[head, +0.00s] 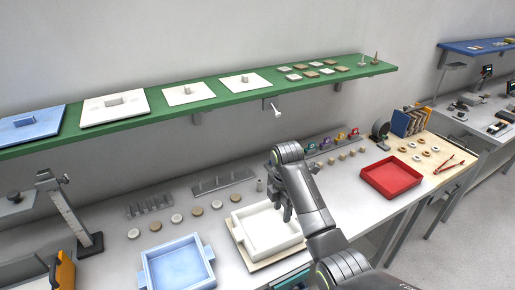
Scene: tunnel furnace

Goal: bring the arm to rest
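My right arm comes in from the bottom right and bends over the bench. Its dark gripper (281,207) points down over the white tray (287,239), near its upper rim. The fingers are small and partly merge with the wrist, so I cannot tell how far apart they are. No held object is visible at them. My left gripper is not in view.
A blue tray (178,265) stands left of the white tray, and a red tray (392,177) stands to the right. Small round pieces and a rack (222,181) lie behind. A green shelf (150,108) with plates runs above the bench.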

